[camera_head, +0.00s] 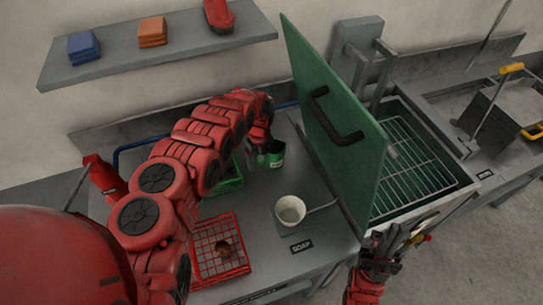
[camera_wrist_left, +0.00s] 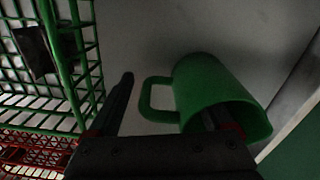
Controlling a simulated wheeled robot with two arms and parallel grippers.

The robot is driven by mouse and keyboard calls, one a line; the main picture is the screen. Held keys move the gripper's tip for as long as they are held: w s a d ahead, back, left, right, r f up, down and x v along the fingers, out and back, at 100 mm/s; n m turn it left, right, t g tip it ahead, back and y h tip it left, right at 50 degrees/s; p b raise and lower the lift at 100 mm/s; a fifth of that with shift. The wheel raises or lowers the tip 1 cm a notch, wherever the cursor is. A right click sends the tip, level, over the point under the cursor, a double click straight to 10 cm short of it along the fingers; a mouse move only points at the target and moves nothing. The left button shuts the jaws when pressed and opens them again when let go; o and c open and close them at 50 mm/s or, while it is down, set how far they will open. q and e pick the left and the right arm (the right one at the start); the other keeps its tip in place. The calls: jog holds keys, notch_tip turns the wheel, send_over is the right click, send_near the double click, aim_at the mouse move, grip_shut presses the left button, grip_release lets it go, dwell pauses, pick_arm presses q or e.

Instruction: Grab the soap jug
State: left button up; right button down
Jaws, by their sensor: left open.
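My left gripper (camera_head: 262,146) is at the jug, partly hidden by my arm. In the wrist view my left gripper (camera_wrist_left: 168,98) is open, with one finger left of the handle and the other showing at the jug's mouth; I cannot tell whether it touches. My right gripper (camera_head: 392,243) is empty-looking near the counter's front edge.
A white cup (camera_head: 290,209) stands behind the SOAP label. A red wire basket (camera_head: 205,252) and a green basket (camera_head: 232,188) lie left of it. A raised green lid (camera_head: 345,125) with a black handle stands right of the jug, beside a sink with a wire rack (camera_head: 408,160).

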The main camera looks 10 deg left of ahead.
pick_arm(q)
grip_shut()
dwell(0.3)
jog(key=shift+r, duration=0.15)
dwell(0.3)
jog(key=shift+w+r, duration=0.15)
jog(key=shift+r, duration=0.25)
jog(key=shift+r+b, duration=0.45)
jog(key=shift+r, duration=0.1)
notch_tip(320, 180, up, 5)
jog(key=shift+b, duration=0.75)
jog(key=shift+r, duration=1.4)
dwell(0.8)
